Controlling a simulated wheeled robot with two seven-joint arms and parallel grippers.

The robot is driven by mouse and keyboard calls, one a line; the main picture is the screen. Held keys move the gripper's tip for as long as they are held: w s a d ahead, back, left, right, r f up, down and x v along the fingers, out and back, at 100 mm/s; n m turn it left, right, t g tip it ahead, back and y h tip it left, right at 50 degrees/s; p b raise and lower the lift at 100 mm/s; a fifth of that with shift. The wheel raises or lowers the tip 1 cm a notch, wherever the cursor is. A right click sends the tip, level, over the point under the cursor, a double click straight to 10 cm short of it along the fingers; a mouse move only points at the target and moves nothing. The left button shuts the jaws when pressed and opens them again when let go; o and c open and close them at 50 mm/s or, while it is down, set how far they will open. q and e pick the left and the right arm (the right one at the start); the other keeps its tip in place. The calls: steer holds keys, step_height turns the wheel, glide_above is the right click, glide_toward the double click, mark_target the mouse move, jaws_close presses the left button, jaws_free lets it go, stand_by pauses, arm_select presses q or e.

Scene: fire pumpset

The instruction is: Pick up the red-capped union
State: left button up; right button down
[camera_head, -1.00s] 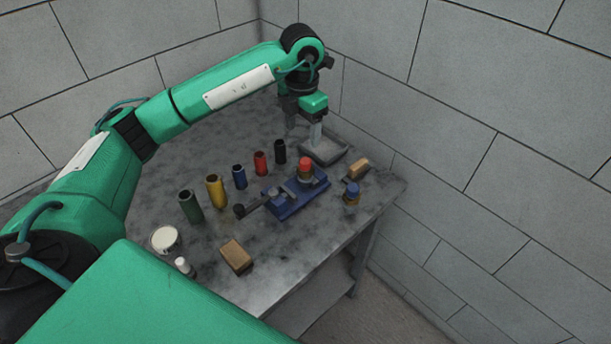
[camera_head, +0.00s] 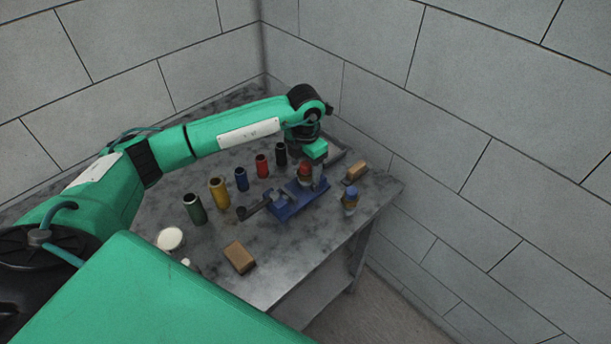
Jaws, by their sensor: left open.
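The red-capped union (camera_head: 304,175) sits upright on the right part of the blue vise-like fixture (camera_head: 287,209) on the grey table. Its red cap shows, partly covered by my gripper. My left arm reaches in from the left, and my left gripper (camera_head: 312,180) points down at the union, open. One finger shows on the right of the union; the other is hidden or hard to make out. I cannot tell whether the fingers touch it. My right gripper is not in view.
A blue-capped piece (camera_head: 349,199) and a tan block (camera_head: 356,171) stand right of the fixture. Green (camera_head: 194,208), yellow (camera_head: 219,192), blue, red and black cylinders line up behind it. Another tan block (camera_head: 239,257) and a white round can (camera_head: 170,239) are nearer. A grey tray is partly hidden behind my gripper.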

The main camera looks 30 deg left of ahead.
arm_select(q)
steer(key=shift+c, duration=0.3)
jaws_close()
steer(key=shift+w+r, duration=0.1)
steer(key=shift+r, duration=0.05)
